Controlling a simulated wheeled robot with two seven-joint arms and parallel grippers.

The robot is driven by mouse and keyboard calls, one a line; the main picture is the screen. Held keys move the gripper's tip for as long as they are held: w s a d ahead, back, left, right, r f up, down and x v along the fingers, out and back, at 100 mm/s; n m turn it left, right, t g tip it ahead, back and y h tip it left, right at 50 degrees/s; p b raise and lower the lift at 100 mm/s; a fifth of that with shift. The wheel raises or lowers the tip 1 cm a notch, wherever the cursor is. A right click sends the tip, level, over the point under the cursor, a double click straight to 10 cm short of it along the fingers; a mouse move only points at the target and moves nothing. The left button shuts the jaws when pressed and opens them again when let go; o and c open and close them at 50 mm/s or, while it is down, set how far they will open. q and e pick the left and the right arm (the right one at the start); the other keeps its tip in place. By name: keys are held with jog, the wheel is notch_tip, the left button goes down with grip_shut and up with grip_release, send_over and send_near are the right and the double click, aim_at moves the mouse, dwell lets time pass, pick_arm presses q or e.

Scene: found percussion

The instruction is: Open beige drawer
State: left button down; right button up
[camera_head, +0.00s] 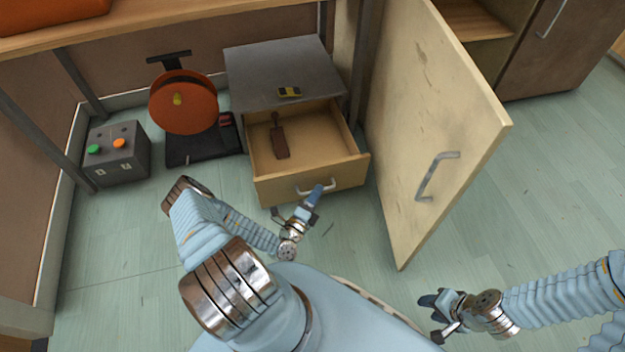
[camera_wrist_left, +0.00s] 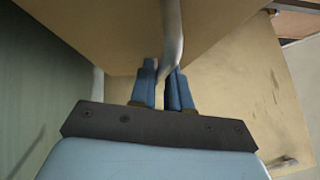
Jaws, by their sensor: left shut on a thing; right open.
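The beige drawer (camera_head: 307,178) stands pulled out from the low grey-topped cabinet (camera_head: 280,62) in the head view, its inside visible. A brown tool-like object (camera_head: 279,138) lies in it. My left gripper (camera_head: 318,190) is at the drawer front, shut on the metal drawer handle (camera_head: 330,186). In the left wrist view the handle (camera_wrist_left: 171,35) passes between the blue fingers (camera_wrist_left: 163,85). My right gripper (camera_head: 432,304) is open and empty over the floor at the lower right, apart from the drawer.
A beige cabinet door (camera_head: 430,130) with a metal handle (camera_head: 434,175) stands swung open right of the drawer. An orange disc device (camera_head: 184,102) and a grey button box (camera_head: 117,152) are on the left. A small yellow object (camera_head: 289,92) lies on the cabinet top. Floor is clear ahead.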

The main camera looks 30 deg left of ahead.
pick_arm(q)
jog(key=shift+s+d, duration=1.1)
jog(key=shift+d, duration=0.05)
pick_arm(e)
jog(key=shift+r, duration=0.35)
pick_arm(q)
jog(key=c, duration=1.2)
grip_release()
jog(key=shift+o, duration=0.2)
jog(key=shift+s, duration=0.1)
